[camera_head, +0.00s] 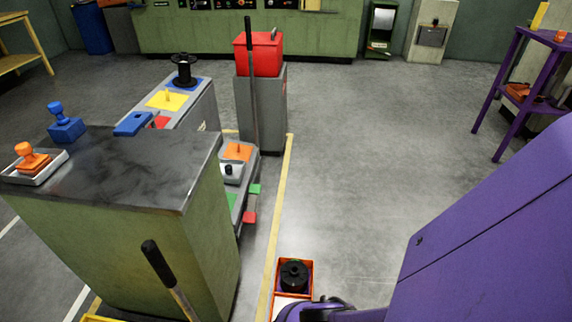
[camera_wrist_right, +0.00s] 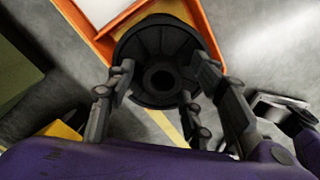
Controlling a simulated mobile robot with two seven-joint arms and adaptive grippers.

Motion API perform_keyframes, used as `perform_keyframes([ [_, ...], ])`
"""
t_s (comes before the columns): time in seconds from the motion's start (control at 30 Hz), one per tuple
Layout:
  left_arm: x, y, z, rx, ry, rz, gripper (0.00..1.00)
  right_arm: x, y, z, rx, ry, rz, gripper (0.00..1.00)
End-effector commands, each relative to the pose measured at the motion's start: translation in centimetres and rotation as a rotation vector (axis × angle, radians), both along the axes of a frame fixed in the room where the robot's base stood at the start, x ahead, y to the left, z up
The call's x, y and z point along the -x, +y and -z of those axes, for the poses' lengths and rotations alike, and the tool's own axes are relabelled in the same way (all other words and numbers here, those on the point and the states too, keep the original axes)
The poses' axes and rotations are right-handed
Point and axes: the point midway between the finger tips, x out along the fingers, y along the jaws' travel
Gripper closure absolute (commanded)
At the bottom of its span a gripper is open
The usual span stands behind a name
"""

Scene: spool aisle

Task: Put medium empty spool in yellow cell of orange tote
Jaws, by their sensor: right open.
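The orange tote (camera_head: 308,268) stands on the floor at the bottom centre of the head view; its rim also shows in the right wrist view (camera_wrist_right: 208,32). A black spool (camera_head: 294,273) appears to be in its far cell, and a white cell (camera_head: 283,303) lies nearer. In the right wrist view the spool (camera_wrist_right: 135,50) is seen end-on, with a yellow-orange surface beyond it. My right gripper (camera_wrist_right: 160,80) is open, its fingers spread around the spool's near side. Whether they touch it is unclear. My left gripper is not in view.
Another black spool (camera_head: 184,72) stands upright on a blue square of the grey bench. A green cabinet (camera_head: 130,235) holds orange and blue items at left. A red bin (camera_head: 258,55) stands behind. A purple rack (camera_head: 510,100) is at right. Open floor (camera_head: 370,150) lies between.

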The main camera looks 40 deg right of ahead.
Motion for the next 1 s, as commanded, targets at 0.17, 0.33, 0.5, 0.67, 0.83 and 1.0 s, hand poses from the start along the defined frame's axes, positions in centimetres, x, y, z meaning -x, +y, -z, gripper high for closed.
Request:
perform_keyframes([
  [0.17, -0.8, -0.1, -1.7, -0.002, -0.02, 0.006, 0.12, -0.2, 0.0, -1.9, 0.0, -0.004, -0.001, 0.52],
  [0.33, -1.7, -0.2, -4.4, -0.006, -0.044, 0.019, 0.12, -0.4, 0.0, -4.7, -0.001, -0.006, 0.0, 0.52],
  [0.5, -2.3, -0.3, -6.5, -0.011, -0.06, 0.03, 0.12, -0.4, 0.0, -7.6, -0.001, -0.007, 0.0, 0.52],
  [0.67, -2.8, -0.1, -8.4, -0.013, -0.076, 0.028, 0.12, -0.4, 0.0, -10.0, 0.0, -0.006, -0.001, 0.52],
  [0.83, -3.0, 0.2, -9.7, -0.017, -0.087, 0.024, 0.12, -0.2, 0.0, -11.6, 0.0, -0.004, -0.001, 0.52],
  [1.0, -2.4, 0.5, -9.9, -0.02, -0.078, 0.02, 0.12, -0.1, 0.1, -12.2, 0.0, -0.002, 0.0, 0.52],
])
